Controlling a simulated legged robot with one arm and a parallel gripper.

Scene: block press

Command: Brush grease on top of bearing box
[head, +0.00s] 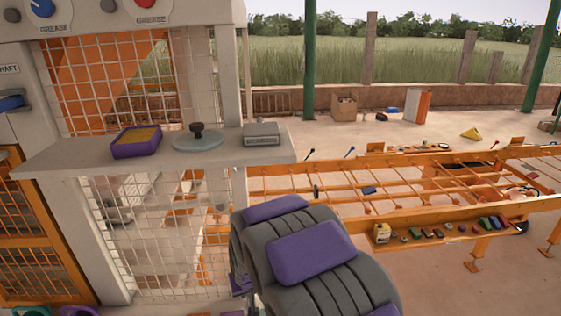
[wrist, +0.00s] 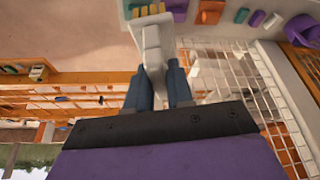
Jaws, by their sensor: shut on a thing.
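In the wrist view my gripper (wrist: 158,76) has its two dark blue fingers shut on a pale grey-white object (wrist: 151,44), which looks like a brush with its wide end away from me. In the head view my purple and grey arm hides the fingers and the held object. A small grey box (head: 262,135), perhaps the bearing box, sits at the right end of the pale shelf (head: 70,158). A purple tray (head: 136,149) with a yellow-orange filling, perhaps grease, stands left on the shelf. My arm is below and right of the shelf.
A round grey-green disc with a dark knob (head: 198,138) lies between tray and box. White wire mesh (head: 122,85) stands behind the shelf. An orange frame table (head: 440,225) with small parts runs to the right. Coloured parts (wrist: 209,12) lie at the wrist view's top.

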